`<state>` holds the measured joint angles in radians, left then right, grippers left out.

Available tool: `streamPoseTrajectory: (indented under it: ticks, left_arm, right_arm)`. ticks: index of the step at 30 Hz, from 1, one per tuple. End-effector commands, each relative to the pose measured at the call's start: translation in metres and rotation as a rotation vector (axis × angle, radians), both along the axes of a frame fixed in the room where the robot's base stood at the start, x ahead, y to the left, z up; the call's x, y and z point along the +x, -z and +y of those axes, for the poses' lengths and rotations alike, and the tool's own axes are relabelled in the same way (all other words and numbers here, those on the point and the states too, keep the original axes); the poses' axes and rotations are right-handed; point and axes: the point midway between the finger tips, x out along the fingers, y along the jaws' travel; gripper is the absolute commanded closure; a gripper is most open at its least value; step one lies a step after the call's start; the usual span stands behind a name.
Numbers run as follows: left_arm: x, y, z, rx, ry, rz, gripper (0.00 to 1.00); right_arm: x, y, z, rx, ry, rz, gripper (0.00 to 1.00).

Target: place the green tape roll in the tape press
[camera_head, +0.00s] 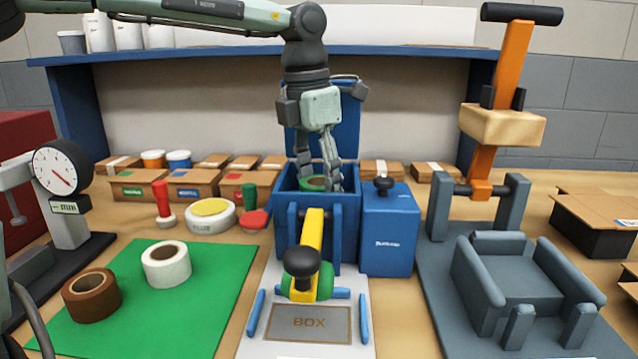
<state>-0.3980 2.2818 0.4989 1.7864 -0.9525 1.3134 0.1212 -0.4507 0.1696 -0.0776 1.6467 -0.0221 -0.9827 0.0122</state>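A green tape roll (313,184) with a brown core sits low inside the open top of a blue box-shaped press (341,216), whose lid (345,130) stands up behind. My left gripper (318,180) points down into this opening, with its fingers around or beside the roll. I cannot tell if the fingers grip it. The roll's lower part is hidden by the box's front wall. A yellow lever (312,236) with a black knob extends forward from the press, with green parts under the knob. My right gripper is not in view.
A brown roll (91,296) and a white roll (166,264) stand on a green mat (205,295). A blue box with a knob (391,235) is close right of the press. A grey press with an orange lever (514,50) stands further right. Small boxes line the back.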

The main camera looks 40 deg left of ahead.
Motion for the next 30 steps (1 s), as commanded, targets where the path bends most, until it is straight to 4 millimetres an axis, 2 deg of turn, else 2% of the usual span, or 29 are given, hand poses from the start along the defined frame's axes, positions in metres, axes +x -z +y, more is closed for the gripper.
streamPoseTrajectory:
  ticks: [8,9,13,25,26,27,30]
  left_arm:
    - [0.0,0.003,0.0,0.001,0.0,0.0,0.75]
    - [0.0,0.003,0.0,0.0,0.0,0.001,0.41]
    - [0.0,0.003,0.0,0.0,0.0,0.001,0.26]
    - [0.0,-0.001,0.0,0.0,0.0,0.0,0.26]
    - [0.0,-0.002,0.0,0.0,0.0,0.0,0.26]
    - [0.0,-0.007,0.0,0.001,-0.001,-0.003,0.26]
    - [-0.002,-0.027,0.001,0.002,-0.002,-0.005,0.26]
  right_arm:
    - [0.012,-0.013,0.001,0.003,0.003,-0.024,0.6]
    - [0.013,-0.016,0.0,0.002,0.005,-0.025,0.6]
    - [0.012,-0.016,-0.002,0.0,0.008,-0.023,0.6]
    - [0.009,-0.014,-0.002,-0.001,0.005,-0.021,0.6]
    - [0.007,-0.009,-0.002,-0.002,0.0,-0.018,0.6]
    - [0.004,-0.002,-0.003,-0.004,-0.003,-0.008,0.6]
    - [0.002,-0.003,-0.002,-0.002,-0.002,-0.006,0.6]
